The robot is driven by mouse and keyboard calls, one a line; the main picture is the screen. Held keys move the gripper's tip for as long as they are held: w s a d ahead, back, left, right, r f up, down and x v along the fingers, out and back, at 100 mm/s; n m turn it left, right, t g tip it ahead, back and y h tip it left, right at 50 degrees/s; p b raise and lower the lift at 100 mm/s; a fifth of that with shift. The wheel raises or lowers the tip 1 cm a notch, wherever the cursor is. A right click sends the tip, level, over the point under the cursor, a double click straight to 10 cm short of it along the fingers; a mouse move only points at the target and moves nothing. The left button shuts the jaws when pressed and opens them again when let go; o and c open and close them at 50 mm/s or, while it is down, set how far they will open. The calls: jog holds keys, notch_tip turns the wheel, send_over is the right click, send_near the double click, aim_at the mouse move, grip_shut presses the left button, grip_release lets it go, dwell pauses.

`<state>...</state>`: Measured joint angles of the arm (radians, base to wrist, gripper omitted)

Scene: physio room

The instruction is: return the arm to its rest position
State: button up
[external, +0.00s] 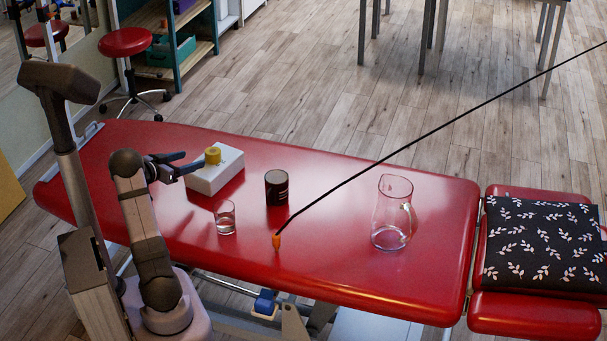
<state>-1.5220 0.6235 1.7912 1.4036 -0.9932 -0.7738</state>
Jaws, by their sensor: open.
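My arm (142,220) stands at the near left side of the red treatment table (330,262), folded upward from its base. My gripper (180,166) is open and points right, above the left part of the table. Nothing shows between its fingers. A white box (228,172) with a yellow roll-like item (212,155) on top lies just beyond the fingertips. I cannot tell whether the fingers touch the box.
A small glass (225,217), a dark cup (276,187) and a glass pitcher (391,212) stand on the table. A patterned cushion (540,245) lies right. A dark post (70,150) rises beside my arm.

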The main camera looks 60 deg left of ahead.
jog(key=shift+g+y, duration=0.5)
jog(key=w, duration=0.1)
jog(key=w+r, duration=0.1)
jog(key=w, duration=0.1)
jog(key=w+r+p, duration=0.1)
jog(key=w, duration=0.1)
jog(key=shift+r, duration=0.2)
jog(key=w+d+r+g+p, duration=0.15)
jog(key=w+d+g, duration=0.25)
jog(key=w+d, duration=0.55)
jog(key=s+d+f+m+g+h, duration=0.1)
jog(key=d+f+h, duration=0.1)
jog(key=d, duration=0.8)
jog(key=s+d+f+m+g+h, duration=0.1)
jog(key=s+d+f+g+h, duration=0.1)
jog(key=d, duration=0.9)
jog(key=s+d+f+m+g+h, duration=0.1)
jog(key=d+f, duration=0.3)
jog(key=d, duration=0.6)
jog(key=shift+s+d+f+m+g+h, duration=0.15)
jog(key=shift+d+f+m+g+h, duration=0.15)
jog(key=shift+h, duration=0.2)
jog(key=s+d+f+m+g+h+b, duration=0.25)
jog(key=s+d+f, duration=0.25)
jog(key=s+d, duration=0.7)
notch_tip(320, 180, up, 18)
jog(key=p, duration=1.7)
jog(key=shift+w+d+f+n+g+y, duration=0.25)
jog(key=shift+n+g+y, duration=0.1)
jog(key=shift+y, duration=0.1)
